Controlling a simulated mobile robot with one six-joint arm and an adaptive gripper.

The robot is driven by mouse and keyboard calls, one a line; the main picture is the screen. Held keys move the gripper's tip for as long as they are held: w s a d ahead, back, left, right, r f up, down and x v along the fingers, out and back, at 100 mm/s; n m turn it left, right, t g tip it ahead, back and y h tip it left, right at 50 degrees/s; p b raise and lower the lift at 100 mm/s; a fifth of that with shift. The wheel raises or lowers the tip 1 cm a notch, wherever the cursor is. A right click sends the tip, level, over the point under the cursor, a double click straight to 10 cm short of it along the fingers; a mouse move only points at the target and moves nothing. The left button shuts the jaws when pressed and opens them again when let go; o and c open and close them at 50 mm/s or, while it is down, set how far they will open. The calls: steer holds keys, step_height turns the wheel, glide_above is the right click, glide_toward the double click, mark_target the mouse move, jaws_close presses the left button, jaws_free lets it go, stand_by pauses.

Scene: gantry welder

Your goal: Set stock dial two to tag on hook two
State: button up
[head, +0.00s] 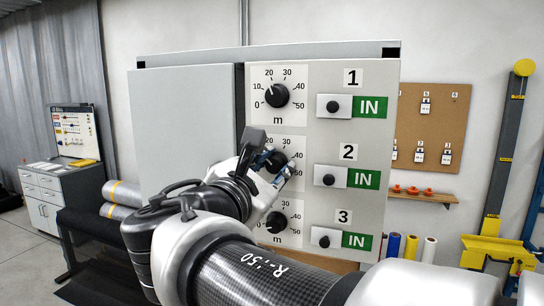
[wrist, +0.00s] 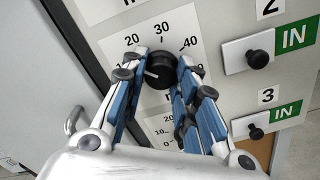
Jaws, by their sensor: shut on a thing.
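Stock dial two is a black knob (wrist: 162,70) on a white scale plate marked in tens, in the middle row of the grey panel. My gripper (wrist: 158,72) is shut on this knob, one blue-padded finger on each side. The knob's white pointer mark aims left and slightly down in the wrist view, below the 20; the finger hides the numbers there. In the head view the knob (head: 275,160) is partly covered by my gripper (head: 272,164). A tag (head: 419,156) hangs on hook two of the brown board (head: 457,118); its writing is too small to read.
Dial one (head: 277,95) is above and dial three (head: 276,222) below. Black knobs on white plates with green IN signs (head: 370,107) line the panel's right side. Several other tags hang on the board. A grey cabinet door (head: 185,125) stands left of the dials.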

steer(key=shift+n+p, duration=1.55)
steer(key=shift+n, duration=0.65)
steer(key=o, duration=1.1)
steer(key=shift+c, duration=0.2)
steer(key=shift+s, duration=0.1)
steer(key=v, duration=1.2)
